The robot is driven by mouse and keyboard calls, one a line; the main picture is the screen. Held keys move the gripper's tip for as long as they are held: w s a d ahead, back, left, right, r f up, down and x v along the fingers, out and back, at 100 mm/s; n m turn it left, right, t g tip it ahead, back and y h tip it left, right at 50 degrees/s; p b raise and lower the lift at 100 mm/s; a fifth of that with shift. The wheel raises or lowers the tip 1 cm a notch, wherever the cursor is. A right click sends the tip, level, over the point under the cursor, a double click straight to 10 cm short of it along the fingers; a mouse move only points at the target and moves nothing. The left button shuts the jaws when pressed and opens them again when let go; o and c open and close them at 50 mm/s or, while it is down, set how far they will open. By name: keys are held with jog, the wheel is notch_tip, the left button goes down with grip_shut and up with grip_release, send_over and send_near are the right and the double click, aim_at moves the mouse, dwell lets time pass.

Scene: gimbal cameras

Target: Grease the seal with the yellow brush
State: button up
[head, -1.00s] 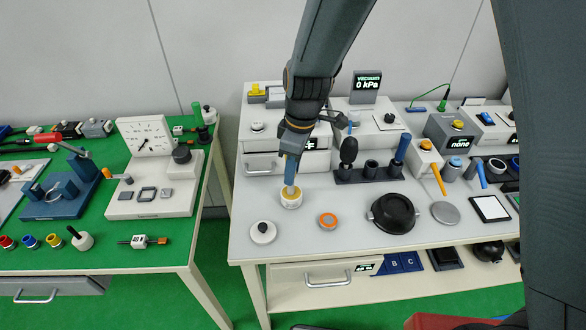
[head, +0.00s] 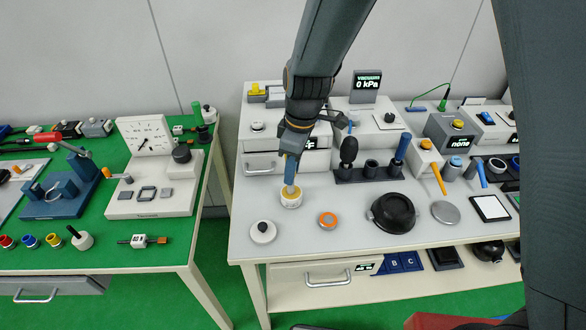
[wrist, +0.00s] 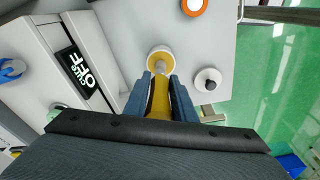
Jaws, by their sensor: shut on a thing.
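My gripper (head: 290,172) points down over the left part of the white bench and is shut on the yellow brush. In the wrist view the brush's yellow handle (wrist: 159,104) lies between the blue fingers (wrist: 160,90). The brush's lower end reaches into the open mouth of a small white jar with a yellowish band (head: 291,201), also in the wrist view (wrist: 153,52). The bristles are hidden in the jar. The orange ring, which looks like the seal (head: 328,220), lies flat on the bench, right of the jar and nearer the front edge.
A white lid with a black knob (head: 263,231) lies left of the ring. A black round chamber (head: 393,213) stands to the right. A dark rack (head: 367,174) with a black-handled tool stands behind. The bench between jar and ring is clear.

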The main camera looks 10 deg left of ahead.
jog(key=shift+r+p, duration=2.3)
jog(key=shift+r, duration=1.15)
